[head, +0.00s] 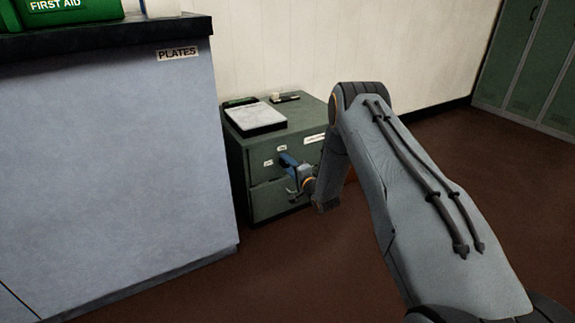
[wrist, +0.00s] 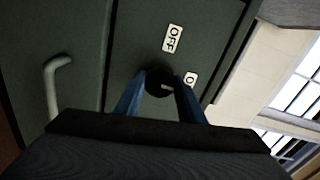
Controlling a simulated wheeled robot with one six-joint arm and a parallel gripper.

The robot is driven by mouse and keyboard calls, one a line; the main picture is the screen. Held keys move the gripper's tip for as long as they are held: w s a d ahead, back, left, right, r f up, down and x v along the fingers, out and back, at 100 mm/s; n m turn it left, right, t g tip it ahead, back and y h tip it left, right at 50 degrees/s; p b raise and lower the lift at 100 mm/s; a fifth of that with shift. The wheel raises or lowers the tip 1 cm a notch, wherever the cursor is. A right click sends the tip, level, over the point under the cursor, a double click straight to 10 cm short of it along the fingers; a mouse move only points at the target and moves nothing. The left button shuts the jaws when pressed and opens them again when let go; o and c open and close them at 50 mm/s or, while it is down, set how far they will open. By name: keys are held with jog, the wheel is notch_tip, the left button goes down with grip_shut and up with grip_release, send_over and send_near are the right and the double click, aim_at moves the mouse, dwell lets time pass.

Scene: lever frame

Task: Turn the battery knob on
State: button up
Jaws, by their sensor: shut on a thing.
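The battery knob (wrist: 159,82) is a round black knob on the dark green front of a low cabinet (head: 262,208). In the wrist view it sits between the two blue fingers of my gripper (wrist: 160,95), which are shut on it. A white label reading OFF (wrist: 173,38) is beside the knob, and a second, partly cut label (wrist: 190,79) is close to it. A small pale mark shows on the knob. In the head view my gripper (head: 289,162) is at the cabinet's upper front and hides the knob.
A cabinet handle (wrist: 53,85) is at the left in the wrist view. A large grey counter (head: 110,170) with a green first aid box (head: 70,10) stands at the left. Brown floor at the right is free.

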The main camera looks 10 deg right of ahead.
jog(key=shift+f, duration=0.1)
jog(key=o, duration=1)
jog(key=shift+o, duration=0.2)
jog(key=shift+s+d, duration=0.1)
jog(key=p+v, duration=0.3)
jog(key=v, duration=0.4)
jog(key=shift+s, duration=0.35)
